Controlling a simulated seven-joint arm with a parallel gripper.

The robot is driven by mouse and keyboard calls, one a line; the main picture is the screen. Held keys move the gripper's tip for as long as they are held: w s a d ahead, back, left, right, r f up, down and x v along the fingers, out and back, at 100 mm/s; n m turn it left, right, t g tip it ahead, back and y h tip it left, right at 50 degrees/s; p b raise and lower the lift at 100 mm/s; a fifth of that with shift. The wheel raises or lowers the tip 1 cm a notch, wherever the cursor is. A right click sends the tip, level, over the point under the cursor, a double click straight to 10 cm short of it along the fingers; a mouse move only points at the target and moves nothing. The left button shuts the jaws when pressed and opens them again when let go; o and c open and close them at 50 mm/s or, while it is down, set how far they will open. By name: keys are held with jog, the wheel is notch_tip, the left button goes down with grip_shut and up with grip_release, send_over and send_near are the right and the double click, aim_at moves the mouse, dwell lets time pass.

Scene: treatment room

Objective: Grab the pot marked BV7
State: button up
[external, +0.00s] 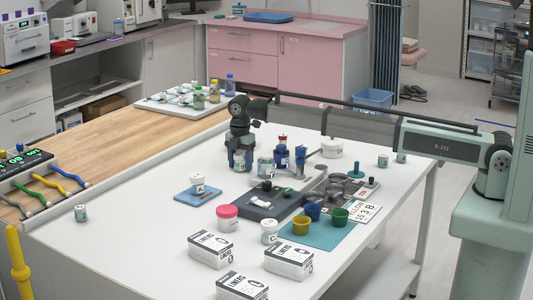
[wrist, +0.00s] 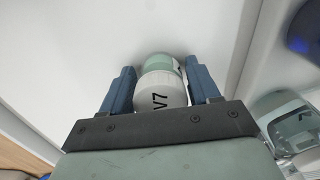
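A small pot (wrist: 161,88) with a white part reading "V7" and a pale green part beyond it shows in the wrist view. Any letter before the V is hidden by the gripper's dark crossbar. My gripper (wrist: 163,78) has its two blue fingers on either side of this pot, with narrow gaps visible beside it, so it looks open around the pot. In the external view my gripper (external: 239,163) points down low over the white table, left of the blue bottles; the pot is mostly hidden there between the fingers.
Boxes (external: 289,262) stand at the front. The table's left part is mostly clear.

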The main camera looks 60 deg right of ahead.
jog(key=c, duration=0.7)
jog(key=shift+c, duration=0.2)
